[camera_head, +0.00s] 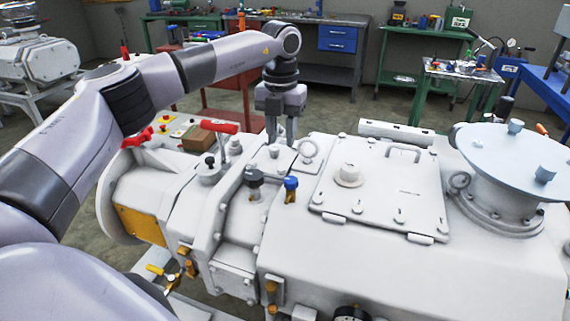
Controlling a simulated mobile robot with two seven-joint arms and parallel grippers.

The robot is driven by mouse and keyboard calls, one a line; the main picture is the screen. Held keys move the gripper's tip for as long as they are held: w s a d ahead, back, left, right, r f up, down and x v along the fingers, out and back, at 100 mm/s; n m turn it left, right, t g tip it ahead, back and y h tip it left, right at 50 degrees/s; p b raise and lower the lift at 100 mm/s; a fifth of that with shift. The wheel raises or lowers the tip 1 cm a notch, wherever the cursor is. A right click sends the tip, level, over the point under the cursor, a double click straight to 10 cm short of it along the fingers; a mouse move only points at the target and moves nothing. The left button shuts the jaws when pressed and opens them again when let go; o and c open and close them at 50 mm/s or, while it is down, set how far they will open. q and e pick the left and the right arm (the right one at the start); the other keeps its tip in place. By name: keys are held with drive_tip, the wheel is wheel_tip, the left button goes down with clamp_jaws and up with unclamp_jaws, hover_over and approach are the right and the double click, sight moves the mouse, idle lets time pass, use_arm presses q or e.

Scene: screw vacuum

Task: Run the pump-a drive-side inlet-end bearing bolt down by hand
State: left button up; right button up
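The white vacuum pump (290,250) fills the middle and right of the head view. My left arm reaches in from the left, and my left gripper (282,138) points straight down at the far side of the pump's top, near the bearing section. Its two fingers stand apart with a narrow gap between them. The fingertips end at the pump's upper edge, behind a small white plug (274,151) and a lifting eye (308,150). I cannot make out the bearing bolt or whether anything is between the fingertips. My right gripper is not in view.
A red-handled lever (219,128), a black fitting (254,183) and a blue fitting (291,188) stand up from the pump. A square lid (375,190) and a round flange (515,155) lie to the right. Workbenches (337,38) stand at the back.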

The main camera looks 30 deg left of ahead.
sight(281, 168)
use_arm(q)
drive_tip(key=shift+f, duration=0.35)
wheel_tip(281, 168, down, 7)
drive_tip(key=shift+r, duration=0.2)
clamp_jaws()
